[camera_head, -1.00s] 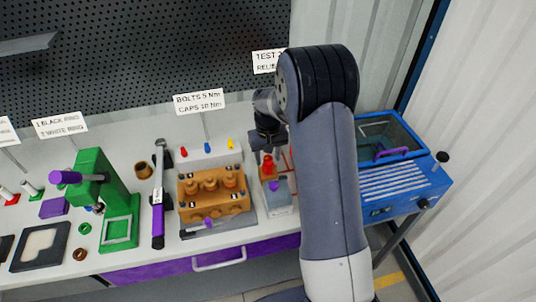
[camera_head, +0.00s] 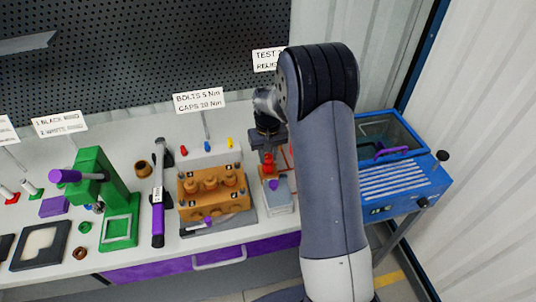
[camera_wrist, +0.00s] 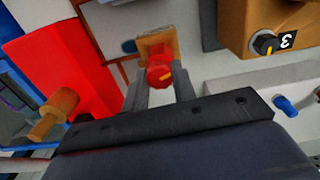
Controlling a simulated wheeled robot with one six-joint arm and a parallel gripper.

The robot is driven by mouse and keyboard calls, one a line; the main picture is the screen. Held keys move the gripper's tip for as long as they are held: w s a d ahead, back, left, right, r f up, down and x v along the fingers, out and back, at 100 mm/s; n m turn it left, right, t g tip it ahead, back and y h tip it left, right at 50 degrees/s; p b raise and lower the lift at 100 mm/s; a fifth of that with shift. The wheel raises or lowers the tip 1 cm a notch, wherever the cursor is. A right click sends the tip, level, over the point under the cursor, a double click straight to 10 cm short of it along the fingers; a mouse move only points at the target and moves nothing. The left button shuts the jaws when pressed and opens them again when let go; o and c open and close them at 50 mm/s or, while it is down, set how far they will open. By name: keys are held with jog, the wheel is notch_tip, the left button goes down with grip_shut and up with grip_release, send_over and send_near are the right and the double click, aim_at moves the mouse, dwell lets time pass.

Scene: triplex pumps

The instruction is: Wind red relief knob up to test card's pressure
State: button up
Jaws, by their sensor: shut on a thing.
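The red relief knob (camera_wrist: 159,74) sits on a brass-coloured block (camera_wrist: 157,44) in the wrist view, with a yellow mark on its face. My gripper (camera_wrist: 160,84) is shut on the knob, one finger on each side of it. In the head view the red knob (camera_head: 268,158) shows just below my gripper (camera_head: 268,148), over a small light stand. The test card (camera_head: 268,60) stands behind at the back; my arm hides its right part, so only "TEST" and "RELIE" can be read and the pressure value cannot.
An orange pump block (camera_head: 213,192) stands left of the stand. A blue parts washer (camera_head: 405,185) is at the right. In the wrist view, a red body with a brass fitting (camera_wrist: 55,112) lies left of my fingers and a black-capped port marked 3 (camera_wrist: 265,43) lies right.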

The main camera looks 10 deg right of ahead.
aim_at(268, 156)
jog(key=m+b, duration=0.1)
jog(key=m, duration=0.2)
jog(key=m+b, duration=0.1)
jog(key=m, duration=0.2)
jog(key=shift+m+b, duration=0.3)
jog(key=shift+b, duration=0.05)
jog(key=m+b, duration=0.1)
jog(key=m, duration=0.5)
jog(key=shift+m, duration=0.4)
jog(key=o, duration=1)
notch_tip(268, 156, up, 11)
jog(key=b, duration=0.1)
